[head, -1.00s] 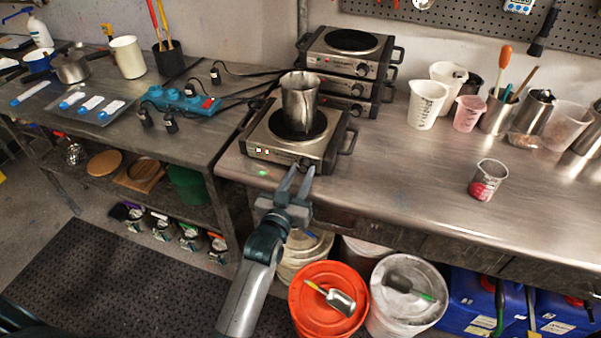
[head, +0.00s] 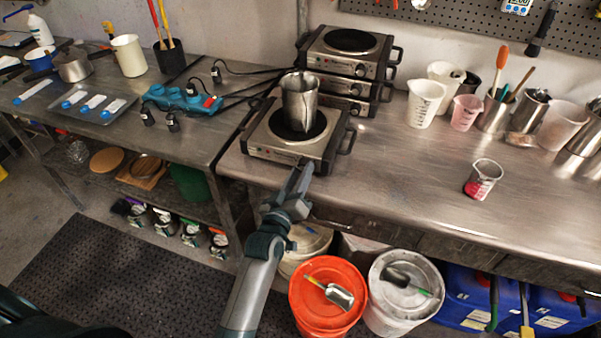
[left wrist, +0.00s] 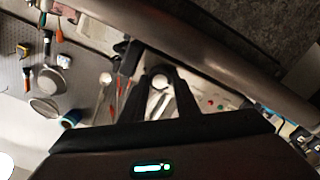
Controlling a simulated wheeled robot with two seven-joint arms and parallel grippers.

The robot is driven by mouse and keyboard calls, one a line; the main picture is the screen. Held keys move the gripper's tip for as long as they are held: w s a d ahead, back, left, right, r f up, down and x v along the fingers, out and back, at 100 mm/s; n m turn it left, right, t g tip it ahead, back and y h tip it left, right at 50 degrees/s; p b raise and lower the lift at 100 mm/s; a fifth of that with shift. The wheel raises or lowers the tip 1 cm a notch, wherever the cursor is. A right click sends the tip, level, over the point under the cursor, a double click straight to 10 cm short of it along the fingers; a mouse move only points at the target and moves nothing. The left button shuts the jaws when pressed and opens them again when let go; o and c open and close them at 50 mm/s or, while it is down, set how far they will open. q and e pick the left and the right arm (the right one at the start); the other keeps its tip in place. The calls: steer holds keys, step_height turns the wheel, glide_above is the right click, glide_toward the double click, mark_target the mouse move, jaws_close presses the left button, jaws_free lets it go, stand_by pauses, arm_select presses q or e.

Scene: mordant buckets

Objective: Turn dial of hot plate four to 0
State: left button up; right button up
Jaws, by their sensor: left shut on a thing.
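A single silver hot plate (head: 262,152) with a black top stands at the left end of the right-hand bench, and a metal beaker (head: 299,103) sits on it. My left gripper (head: 303,170) reaches up from below to the right part of its front panel. Its fingers are shut on the dial there, which they hide in the head view. In the left wrist view, the two dark fingers (left wrist: 162,82) close around a small pale round part. I cannot read the dial's setting. My right gripper is not in view.
More hot plates (head: 345,62) are stacked behind. A small beaker with red liquid (head: 483,180) stands on the open bench at right. Cups and tool holders line the back. An orange bucket (head: 318,318) and a white bucket (head: 378,318) stand below the bench's front edge.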

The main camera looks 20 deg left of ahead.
arm_select(q)
steer(key=o, duration=0.9)
steer(key=shift+o, duration=0.7)
steer(key=shift+s, duration=0.1)
steer(key=shift+s+f, duration=0.1)
steer(key=shift+s, duration=0.35)
steer(key=s+b, duration=0.4)
steer(key=s, duration=1.2)
steer(key=shift+s+a, duration=0.15)
steer(key=shift+a, duration=0.15)
